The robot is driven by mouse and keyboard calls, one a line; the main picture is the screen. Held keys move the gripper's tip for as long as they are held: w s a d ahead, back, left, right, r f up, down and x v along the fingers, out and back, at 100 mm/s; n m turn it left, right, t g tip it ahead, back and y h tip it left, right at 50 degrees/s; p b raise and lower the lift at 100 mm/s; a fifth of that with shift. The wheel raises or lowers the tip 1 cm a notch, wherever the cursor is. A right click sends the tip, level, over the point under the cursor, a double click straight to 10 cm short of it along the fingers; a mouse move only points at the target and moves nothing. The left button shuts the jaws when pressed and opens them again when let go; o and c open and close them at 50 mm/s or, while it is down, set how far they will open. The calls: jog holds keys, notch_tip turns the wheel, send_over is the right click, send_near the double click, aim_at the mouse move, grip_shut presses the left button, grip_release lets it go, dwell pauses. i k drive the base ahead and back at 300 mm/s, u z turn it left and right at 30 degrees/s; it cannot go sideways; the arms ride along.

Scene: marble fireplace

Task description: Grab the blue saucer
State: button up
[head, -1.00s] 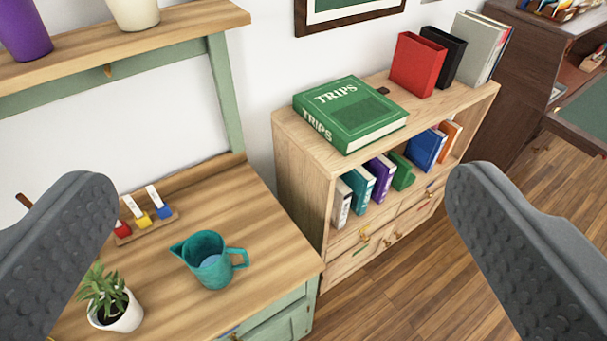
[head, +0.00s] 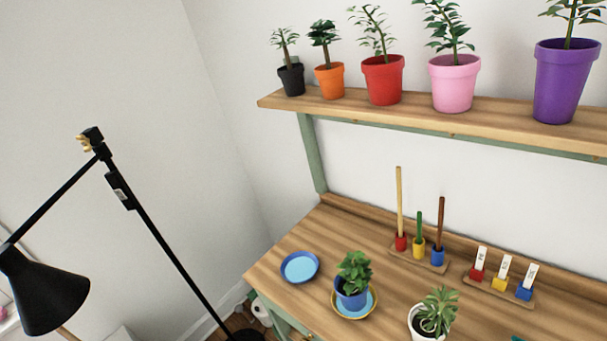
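A round blue saucer (head: 299,267) with a lighter blue inside lies empty on the left part of the wooden tabletop (head: 300,232), near its left edge. To its right, a blue pot (head: 351,293) with a leafy plant stands on a second saucer (head: 340,308) with a yellow rim and a blue inside. My gripper is not in view, so its opening and its place relative to the blue saucer are hidden.
A black floor lamp (head: 150,220) stands left of the table. Potted plants line a shelf (head: 420,113) above the back. Two small wooden racks (head: 425,262) (head: 505,292) sit at the table's back, and a white pot (head: 424,325) stands in front of them.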

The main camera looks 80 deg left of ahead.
aim_at(300, 267)
jog(key=u, duration=2.1)
jog(key=k, duration=0.5)
jog(key=z, duration=0.7)
jog(key=i, duration=0.75)
jog(key=u, duration=0.25)
